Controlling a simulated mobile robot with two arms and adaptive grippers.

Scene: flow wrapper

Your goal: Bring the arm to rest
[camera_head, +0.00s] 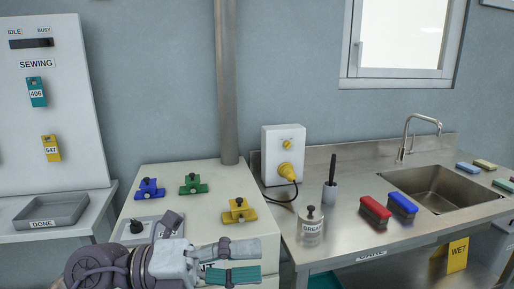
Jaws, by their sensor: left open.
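My left gripper (243,262) is at the bottom of the head view, in front of the white cabinet (200,178). Its arm comes in from the lower left and its fingers point right. The two fingers are apart, with teal pads, and I see nothing held between them. The gripper covers part of the cabinet's front edge and a label there. My right gripper is not in view.
Right is a steel counter with a grease pot (311,228), brushes (375,210) and a sink (440,188). Left is a grey DONE tray (70,208).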

